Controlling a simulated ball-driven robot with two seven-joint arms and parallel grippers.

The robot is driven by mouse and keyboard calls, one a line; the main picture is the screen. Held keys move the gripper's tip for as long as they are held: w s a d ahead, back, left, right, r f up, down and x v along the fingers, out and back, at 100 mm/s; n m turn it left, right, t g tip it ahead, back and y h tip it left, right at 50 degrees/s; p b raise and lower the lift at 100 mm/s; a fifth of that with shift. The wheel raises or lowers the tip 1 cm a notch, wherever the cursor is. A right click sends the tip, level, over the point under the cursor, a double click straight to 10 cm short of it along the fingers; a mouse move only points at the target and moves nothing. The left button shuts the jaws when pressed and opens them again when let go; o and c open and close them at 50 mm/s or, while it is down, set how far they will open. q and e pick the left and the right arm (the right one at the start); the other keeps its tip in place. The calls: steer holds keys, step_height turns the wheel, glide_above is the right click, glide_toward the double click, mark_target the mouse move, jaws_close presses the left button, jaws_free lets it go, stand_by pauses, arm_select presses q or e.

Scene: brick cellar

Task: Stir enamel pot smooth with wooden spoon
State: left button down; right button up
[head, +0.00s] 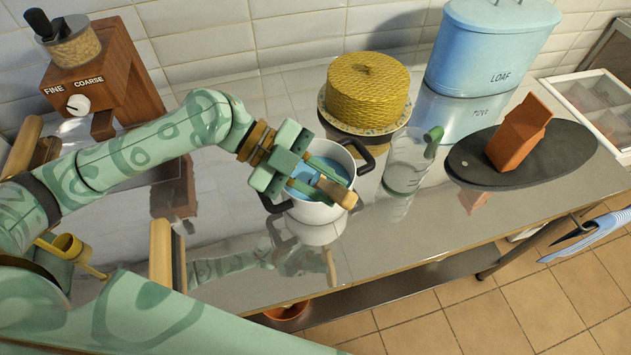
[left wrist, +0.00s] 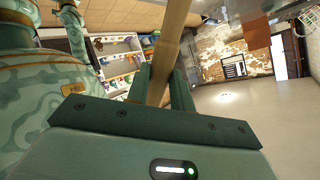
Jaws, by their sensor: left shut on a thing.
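The white enamel pot (head: 312,213) with dark handles stands on the steel counter, with blue contents (head: 322,166) inside. My left gripper (head: 310,184) is over the pot's opening, shut on the wooden spoon (head: 340,194). The spoon's handle sticks out of the jaws towards the right front, above the rim. The spoon's lower end is hidden by the gripper, so I cannot tell whether it touches the contents. In the left wrist view the handle (left wrist: 173,42) runs up between the fingers (left wrist: 163,85). My right gripper is in neither view.
Right of the pot stands a clear jug (head: 403,168) with a green handle. Behind is a yellow woven item (head: 366,90); a blue loaf bin (head: 490,50) stands farther back. A dark oval board (head: 465,165) bears an orange-brown block (head: 520,132). The counter's front strip (head: 400,235) is clear.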

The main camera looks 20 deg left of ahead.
arm_select(q)
steer(key=s+d+r+p, duration=0.4)
steer(key=s+r+p, duration=0.2)
steer(key=r+p, duration=0.1)
steer(key=shift+r+p, duration=0.4)
steer(key=shift+p, duration=0.35)
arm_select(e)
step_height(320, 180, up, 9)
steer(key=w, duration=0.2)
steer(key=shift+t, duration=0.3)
arm_select(q)
steer(key=shift+d, duration=0.1)
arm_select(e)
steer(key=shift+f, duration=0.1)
arm_select(q)
steer(key=shift+r, duration=0.15)
step_height(320, 180, up, 4)
steer(key=p, duration=0.3)
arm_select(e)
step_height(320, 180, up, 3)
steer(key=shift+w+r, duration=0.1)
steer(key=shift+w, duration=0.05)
